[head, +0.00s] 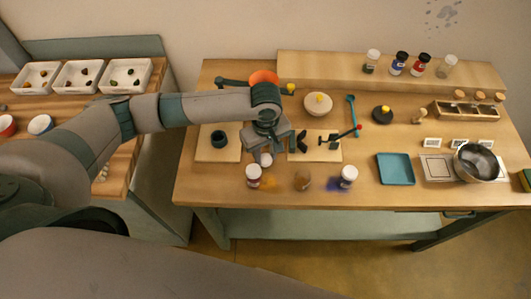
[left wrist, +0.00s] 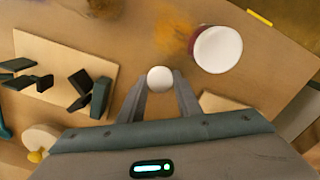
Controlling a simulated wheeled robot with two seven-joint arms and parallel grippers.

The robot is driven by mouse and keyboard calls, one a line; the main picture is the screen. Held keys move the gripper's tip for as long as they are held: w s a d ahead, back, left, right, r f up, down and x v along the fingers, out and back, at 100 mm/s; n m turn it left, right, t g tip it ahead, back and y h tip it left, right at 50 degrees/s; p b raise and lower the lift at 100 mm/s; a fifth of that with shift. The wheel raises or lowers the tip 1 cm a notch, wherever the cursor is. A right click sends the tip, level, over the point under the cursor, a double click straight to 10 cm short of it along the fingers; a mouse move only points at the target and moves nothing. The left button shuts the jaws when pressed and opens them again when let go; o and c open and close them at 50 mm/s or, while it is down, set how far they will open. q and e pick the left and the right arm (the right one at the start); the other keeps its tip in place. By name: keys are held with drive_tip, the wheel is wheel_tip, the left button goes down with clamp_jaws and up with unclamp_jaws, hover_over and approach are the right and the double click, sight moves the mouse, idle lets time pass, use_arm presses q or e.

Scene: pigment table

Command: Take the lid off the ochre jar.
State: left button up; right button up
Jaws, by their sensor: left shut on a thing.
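My left gripper (head: 264,148) reaches over the near left part of the table, pointing down. Its fingers (left wrist: 160,92) are shut on a small white round-topped thing (left wrist: 160,78), which also shows below the gripper in the head view (head: 265,160). I cannot tell what it is. A jar with a white lid and reddish label (head: 253,175) stands just in front of the gripper, beside a smear of ochre powder (head: 269,184). Its lid shows from above in the left wrist view (left wrist: 217,49), apart from my fingers. No label is readable. My right gripper is out of view.
A brownish jar or heap (head: 302,181) and a white-lidded jar (head: 348,176) by blue powder stand to the right. A board with black pieces (head: 318,147) lies beside the gripper. A blue tray (head: 395,169) and metal bowl (head: 475,162) are farther right.

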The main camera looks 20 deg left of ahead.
sight(266, 159)
use_arm(q)
drive_tip(key=o, duration=1.2)
drive_tip(key=shift+f, duration=0.1)
drive_tip(key=shift+r, duration=0.35)
drive_tip(key=shift+r+b, duration=1.6)
drive_tip(key=shift+r, duration=4.2)
drive_tip(key=shift+f, duration=0.1)
